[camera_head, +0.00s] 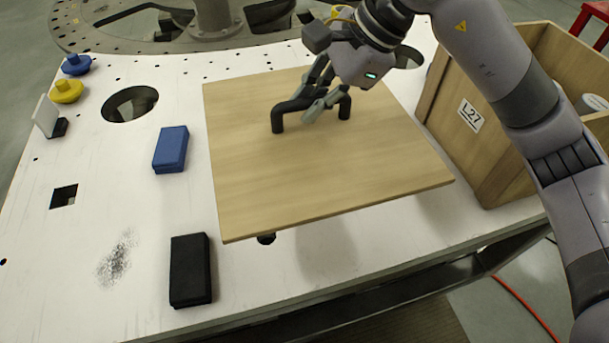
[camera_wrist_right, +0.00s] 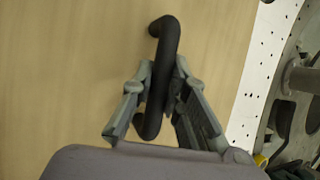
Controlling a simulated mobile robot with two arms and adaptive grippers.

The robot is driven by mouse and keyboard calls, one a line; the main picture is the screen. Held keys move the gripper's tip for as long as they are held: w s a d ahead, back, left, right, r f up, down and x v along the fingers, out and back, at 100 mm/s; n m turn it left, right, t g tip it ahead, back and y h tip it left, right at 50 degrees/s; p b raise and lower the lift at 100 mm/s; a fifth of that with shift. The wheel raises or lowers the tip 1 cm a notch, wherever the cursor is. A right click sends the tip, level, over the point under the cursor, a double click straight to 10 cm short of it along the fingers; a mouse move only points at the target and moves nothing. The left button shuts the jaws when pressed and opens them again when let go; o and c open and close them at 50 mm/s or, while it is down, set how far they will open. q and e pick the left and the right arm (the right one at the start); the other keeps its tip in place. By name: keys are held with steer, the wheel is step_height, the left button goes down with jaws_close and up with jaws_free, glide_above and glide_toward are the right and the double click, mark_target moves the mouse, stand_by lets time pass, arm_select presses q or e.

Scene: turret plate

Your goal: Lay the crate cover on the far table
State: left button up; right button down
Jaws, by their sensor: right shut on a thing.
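The crate cover (camera_head: 310,172) is a flat square wooden board with a black bar handle (camera_head: 293,104) on top. It is held above the white table, tilted slightly, and casts a shadow below its near edge. My right gripper (camera_head: 318,108) is shut on the handle. In the right wrist view the gripper fingers (camera_wrist_right: 160,95) straddle the black handle (camera_wrist_right: 165,40), with the cover (camera_wrist_right: 60,80) filling the left and middle. My left gripper is not in view.
An open wooden crate (camera_head: 484,130) labelled L27 stands on the right, with items inside. A round perforated turret plate (camera_head: 120,28) is at the back.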

steer(key=shift+f+p, duration=1.95)
steer(key=shift+f, duration=6.5)
steer(key=shift+f, duration=0.1)
steer(key=shift+b, duration=0.35)
steer(key=c, duration=1.6)
jaws_free()
steer(key=shift+f, duration=0.15)
